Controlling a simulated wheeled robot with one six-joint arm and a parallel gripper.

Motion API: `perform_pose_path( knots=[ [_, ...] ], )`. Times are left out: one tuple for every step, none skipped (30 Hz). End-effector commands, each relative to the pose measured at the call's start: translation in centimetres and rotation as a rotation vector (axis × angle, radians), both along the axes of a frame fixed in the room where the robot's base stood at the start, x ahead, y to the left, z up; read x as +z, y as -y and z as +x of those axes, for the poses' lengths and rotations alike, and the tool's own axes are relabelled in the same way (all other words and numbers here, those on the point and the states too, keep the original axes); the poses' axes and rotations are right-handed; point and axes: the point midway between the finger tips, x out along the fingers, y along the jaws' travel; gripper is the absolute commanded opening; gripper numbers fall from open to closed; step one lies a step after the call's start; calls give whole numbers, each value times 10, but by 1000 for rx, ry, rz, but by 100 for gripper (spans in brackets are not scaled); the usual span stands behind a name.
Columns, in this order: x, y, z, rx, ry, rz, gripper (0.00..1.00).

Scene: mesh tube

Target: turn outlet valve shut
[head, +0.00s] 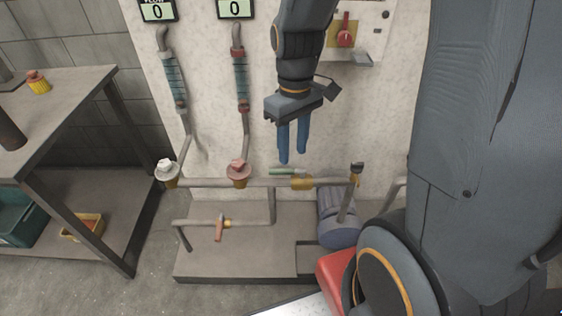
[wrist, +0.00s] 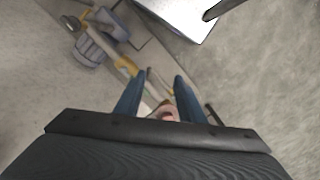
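My gripper (head: 293,156) points down in front of the white panel, with its two blue fingers apart and nothing between them. In the wrist view the fingers (wrist: 160,88) also stand apart, above the pipework. Below the fingers in the head view is a green lever (head: 286,171) beside a yellow fitting (head: 302,184) on the horizontal pipe. A white round knob (head: 167,168) and a pink-red round knob (head: 238,170) sit on the pipe to the left. An orange-red lever (head: 221,228) is on the lower pipe. No label shows which one is the outlet valve.
A grey pump motor (head: 338,220) stands on the plinth (head: 215,262) at right, near a dark-handled fitting (head: 356,173). A red switch (head: 345,38) is on a box at upper right. A workbench (head: 75,88) stands at left. Two displays (head: 236,8) (head: 157,11) read 0.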

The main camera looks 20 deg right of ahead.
Motion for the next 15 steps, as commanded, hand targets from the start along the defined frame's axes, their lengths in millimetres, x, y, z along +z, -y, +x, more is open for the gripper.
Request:
perform_pose_path(
  knots=[
    [-6,1,14,74,-15,8,36],
    [-10,1,22,122,-22,14,36],
    [-15,1,32,187,-30,23,36],
    [-19,1,40,235,-35,30,36],
    [-24,1,47,284,-41,38,36],
    [-30,2,57,349,-49,47,36],
    [-35,2,64,398,-54,55,36],
    [-40,2,71,444,-58,63,36],
    [-47,2,79,505,-63,74,36],
    [-52,3,85,548,-67,81,36],
    [-57,3,90,588,-71,89,36],
    [-63,3,96,639,-76,100,36],
    [-67,3,101,673,-77,107,36],
    [-71,3,104,705,-80,114,36],
    [-76,3,109,742,-81,121,36]
  ],
)
